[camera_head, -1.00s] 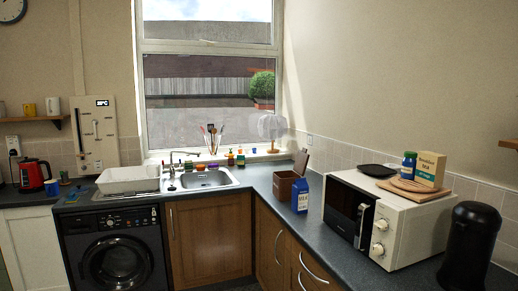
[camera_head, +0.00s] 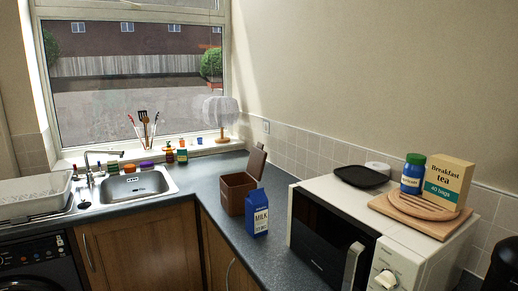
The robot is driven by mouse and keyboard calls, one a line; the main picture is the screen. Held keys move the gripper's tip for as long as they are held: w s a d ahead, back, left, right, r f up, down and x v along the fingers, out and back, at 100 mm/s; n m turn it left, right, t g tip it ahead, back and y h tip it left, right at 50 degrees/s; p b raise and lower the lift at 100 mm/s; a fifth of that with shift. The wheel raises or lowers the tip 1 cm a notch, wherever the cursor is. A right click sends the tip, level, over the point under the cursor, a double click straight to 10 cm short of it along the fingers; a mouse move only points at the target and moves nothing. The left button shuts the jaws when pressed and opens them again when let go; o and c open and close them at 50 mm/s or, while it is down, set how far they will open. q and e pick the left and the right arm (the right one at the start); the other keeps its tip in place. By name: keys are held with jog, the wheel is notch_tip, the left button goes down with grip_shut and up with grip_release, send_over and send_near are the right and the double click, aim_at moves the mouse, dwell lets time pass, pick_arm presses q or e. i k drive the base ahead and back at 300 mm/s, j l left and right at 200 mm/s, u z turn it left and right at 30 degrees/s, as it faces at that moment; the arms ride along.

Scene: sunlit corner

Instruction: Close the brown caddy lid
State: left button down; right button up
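The brown caddy (camera_head: 234,193) stands on the dark worktop near the corner, left of the microwave. Its lid (camera_head: 256,162) is open, standing up and tilted at the back right side of the box. A blue milk carton (camera_head: 256,213) stands right in front of the caddy and hides part of its right side. Neither of my grippers is in view.
A white microwave (camera_head: 345,233) takes up the right of the worktop, with a tea box (camera_head: 447,181) and a black plate (camera_head: 361,176) on top. A sink (camera_head: 137,185) is at the left. Worktop (camera_head: 203,184) between sink and caddy is clear.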

aim_at(257, 158)
jog(key=i+j+z, duration=0.1)
jog(key=z, duration=0.4)
jog(key=i+j+z, duration=0.15)
jog(key=j, duration=0.15)
jog(key=i+j+z, duration=0.15)
jog(key=j, duration=0.2)
jog(key=i+j+z, duration=0.15)
jog(key=j, duration=0.2)
jog(key=i+j+z, duration=0.15)
jog(key=j, duration=0.2)
jog(key=j+z, duration=0.15)
jog(key=j, duration=0.2)
jog(key=i, duration=0.05)
